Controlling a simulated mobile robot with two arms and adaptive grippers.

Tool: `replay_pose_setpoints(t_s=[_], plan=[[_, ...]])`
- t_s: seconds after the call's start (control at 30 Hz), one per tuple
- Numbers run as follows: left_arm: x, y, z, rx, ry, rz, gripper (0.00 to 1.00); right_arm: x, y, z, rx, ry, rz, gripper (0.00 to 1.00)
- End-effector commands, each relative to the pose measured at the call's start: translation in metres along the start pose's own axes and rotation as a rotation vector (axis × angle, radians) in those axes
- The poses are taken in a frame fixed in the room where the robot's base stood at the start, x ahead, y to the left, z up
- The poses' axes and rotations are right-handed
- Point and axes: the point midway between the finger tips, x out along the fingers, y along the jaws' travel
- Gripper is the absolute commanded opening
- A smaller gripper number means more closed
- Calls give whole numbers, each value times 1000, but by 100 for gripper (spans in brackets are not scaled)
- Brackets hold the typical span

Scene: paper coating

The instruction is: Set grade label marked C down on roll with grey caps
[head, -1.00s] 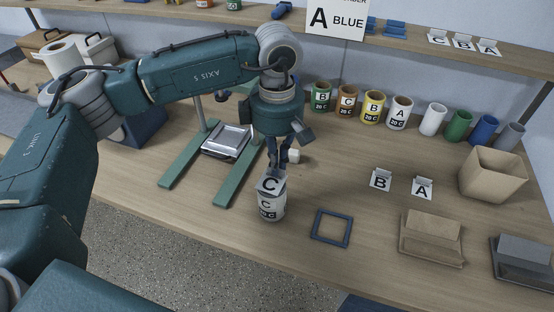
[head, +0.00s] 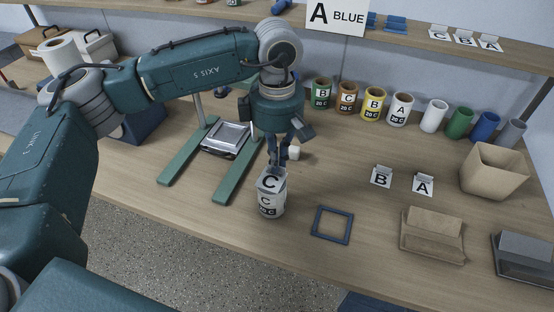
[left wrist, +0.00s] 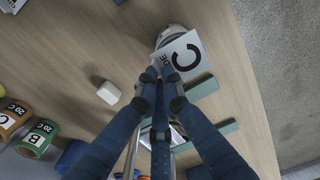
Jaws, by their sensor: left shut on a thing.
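My left gripper (head: 276,163) points down and is shut on the grade label marked C (head: 271,181), a folded white card with a black letter. The label is right at the top of a short upright white roll (head: 270,205) marked C and 20 C, near the table's front edge. I cannot tell whether label and roll touch. In the left wrist view the fingers (left wrist: 161,92) grip the label (left wrist: 182,58), which covers part of the roll (left wrist: 172,33). The roll's caps are mostly hidden, so their colour is unclear. My right gripper is not in view.
Labels B (head: 381,176) and A (head: 423,185) stand to the right, and a blue square frame (head: 332,225) lies closer. A small white block (head: 293,153) is just behind my gripper. A green-legged stand (head: 233,180) is to the left. Several rolls (head: 399,109) line the back.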

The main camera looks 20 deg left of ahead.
Motion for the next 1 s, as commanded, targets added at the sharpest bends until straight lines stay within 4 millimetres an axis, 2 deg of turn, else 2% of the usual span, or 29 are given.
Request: replay_pose_setpoints(t_s=[0.27, 0.3, 0.4, 0.77, 0.87, 1.0], plan=[[0, 0, 0, 0, 0, 0, 0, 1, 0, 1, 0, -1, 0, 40], [0, 0, 0, 0, 0, 0, 12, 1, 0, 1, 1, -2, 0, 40], [0, 0, 0, 0, 0, 0, 28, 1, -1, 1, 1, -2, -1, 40], [-5, 0, 0, 0, -1, 1, 28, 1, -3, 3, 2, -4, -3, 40], [-18, 1, 0, -1, 0, 3, 28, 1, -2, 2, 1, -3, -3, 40], [-48, 2, 1, 0, -1, 5, 28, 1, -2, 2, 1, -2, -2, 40]])
